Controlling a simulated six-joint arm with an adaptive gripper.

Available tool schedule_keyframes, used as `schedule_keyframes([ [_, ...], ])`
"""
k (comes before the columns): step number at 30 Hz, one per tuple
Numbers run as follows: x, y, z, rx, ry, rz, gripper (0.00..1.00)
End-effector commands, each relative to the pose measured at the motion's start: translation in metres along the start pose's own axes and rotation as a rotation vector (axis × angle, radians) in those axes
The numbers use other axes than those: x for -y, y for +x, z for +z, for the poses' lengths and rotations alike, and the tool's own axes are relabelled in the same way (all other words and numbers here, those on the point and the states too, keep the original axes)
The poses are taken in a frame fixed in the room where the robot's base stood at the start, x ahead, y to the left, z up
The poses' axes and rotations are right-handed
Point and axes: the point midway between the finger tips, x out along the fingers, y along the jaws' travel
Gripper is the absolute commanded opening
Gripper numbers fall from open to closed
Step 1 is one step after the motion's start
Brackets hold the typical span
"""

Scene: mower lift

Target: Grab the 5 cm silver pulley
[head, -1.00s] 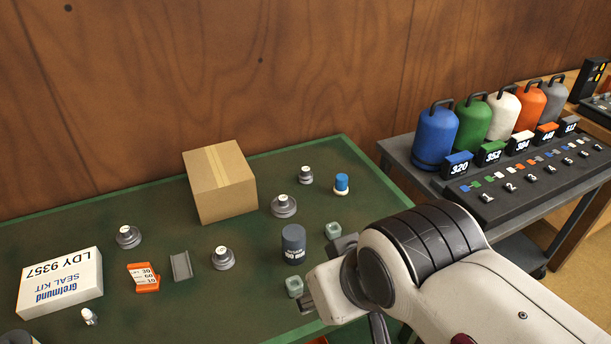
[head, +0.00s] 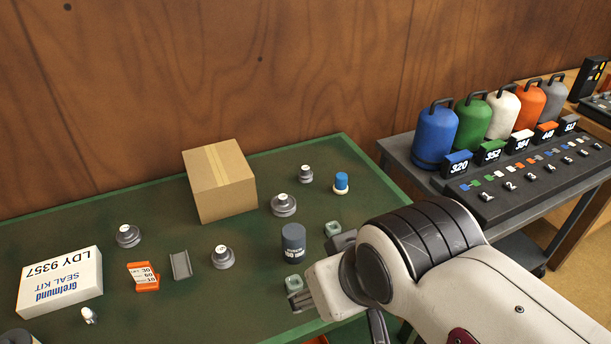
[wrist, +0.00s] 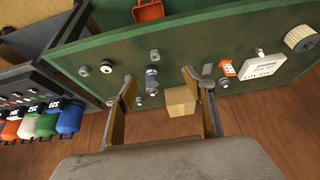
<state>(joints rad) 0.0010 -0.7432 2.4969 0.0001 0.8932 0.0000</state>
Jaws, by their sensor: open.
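Several silver-grey stepped pulleys with white tops stand upright on the green table. A wide one (head: 284,207) is right of the cardboard box and a smaller one (head: 305,175) is behind it. Another (head: 222,258) stands in front of the box, and one (head: 128,237) is to its left. Their size marks are too small to read, so I cannot tell which is 5 cm.
A dark cylinder (head: 293,244) and two pale green blocks (head: 333,230) (head: 293,283) are near my gripper. The cardboard box (head: 220,182), a blue-capped bottle (head: 341,183), an orange part (head: 144,277), a grey channel (head: 181,265) and a seal kit box (head: 60,283) also occupy the table.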

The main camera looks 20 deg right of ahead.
Motion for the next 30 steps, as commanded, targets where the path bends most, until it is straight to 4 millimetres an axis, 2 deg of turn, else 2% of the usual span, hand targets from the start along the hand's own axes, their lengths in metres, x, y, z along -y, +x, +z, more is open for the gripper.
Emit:
schedule_keyframes([
  [8, -0.003, 0.011, -0.032, -0.029, 0.012, 0.006, 0.54],
  [20, -0.017, 0.046, -0.113, -0.117, 0.043, 0.024, 0.54],
  [30, -0.033, 0.086, -0.178, -0.195, 0.069, 0.042, 0.54],
])
